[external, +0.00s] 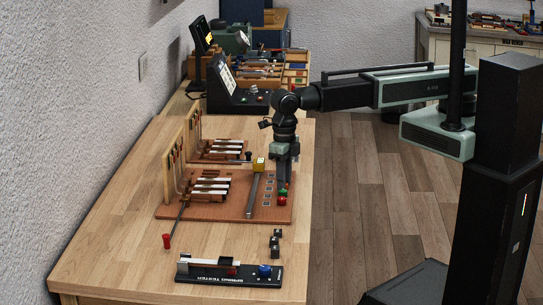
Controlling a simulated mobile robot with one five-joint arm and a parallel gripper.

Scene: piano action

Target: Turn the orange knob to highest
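No knob in the external view is clearly orange. A small reddish knob (253,89) shows on the black sloped console (226,99) at the back of the bench, too small to read its setting. My gripper (283,180) points down over the right edge of the brown wooden board (235,212), close to a green button (283,191) and a red button (282,201). Its fingers are small and dark, so I cannot tell whether they are open or shut, or touch anything.
Piano action models (209,187) stand on the board's left half. A grey bar with a yellow block (259,164) lies beside my gripper. A red-handled tool (167,241), small black blocks (275,245) and a spring tester (229,272) with a blue knob (265,271) are nearer.

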